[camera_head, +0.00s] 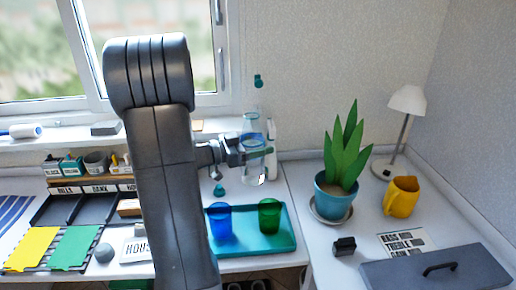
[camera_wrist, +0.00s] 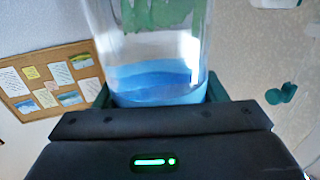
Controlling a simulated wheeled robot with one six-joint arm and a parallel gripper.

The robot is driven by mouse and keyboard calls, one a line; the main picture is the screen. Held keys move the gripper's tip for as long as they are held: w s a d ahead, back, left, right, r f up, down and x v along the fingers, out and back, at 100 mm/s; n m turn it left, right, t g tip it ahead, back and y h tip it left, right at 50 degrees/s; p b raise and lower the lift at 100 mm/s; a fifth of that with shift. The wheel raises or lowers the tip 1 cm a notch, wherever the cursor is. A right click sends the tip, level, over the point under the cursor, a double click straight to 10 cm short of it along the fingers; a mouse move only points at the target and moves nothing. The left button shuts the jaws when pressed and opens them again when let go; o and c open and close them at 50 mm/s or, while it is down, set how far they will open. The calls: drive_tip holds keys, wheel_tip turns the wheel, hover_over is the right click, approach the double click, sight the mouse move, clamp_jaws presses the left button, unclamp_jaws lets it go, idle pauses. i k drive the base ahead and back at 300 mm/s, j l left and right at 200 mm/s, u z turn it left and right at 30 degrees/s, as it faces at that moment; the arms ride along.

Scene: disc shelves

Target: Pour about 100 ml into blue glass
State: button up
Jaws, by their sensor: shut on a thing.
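My gripper (camera_head: 236,155) is shut on a clear glass bottle (camera_head: 254,172) and holds it above the back of the tray, looking about upright. In the wrist view the bottle (camera_wrist: 150,50) stands between the jaws (camera_wrist: 160,105), with clear-bluish liquid in its lower part. The blue glass (camera_head: 220,222) stands upright on the left of a teal tray (camera_head: 284,240). A green glass (camera_head: 269,217) stands beside it on the right. The bottle is above and behind the glasses, apart from them. I cannot tell any liquid level in the blue glass.
A teal stopper (camera_head: 219,190) lies behind the tray. A potted plant (camera_head: 334,200), yellow mug (camera_head: 401,197) and lamp (camera_head: 407,100) stand right. Dark organiser trays (camera_head: 90,207) are left. My arm hides the middle.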

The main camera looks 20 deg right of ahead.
sight(219, 214)
drive_tip(key=k+j, duration=0.4)
drive_tip(key=k, duration=0.15)
drive_tip(key=k+j, duration=0.45)
drive_tip(key=k, duration=0.1)
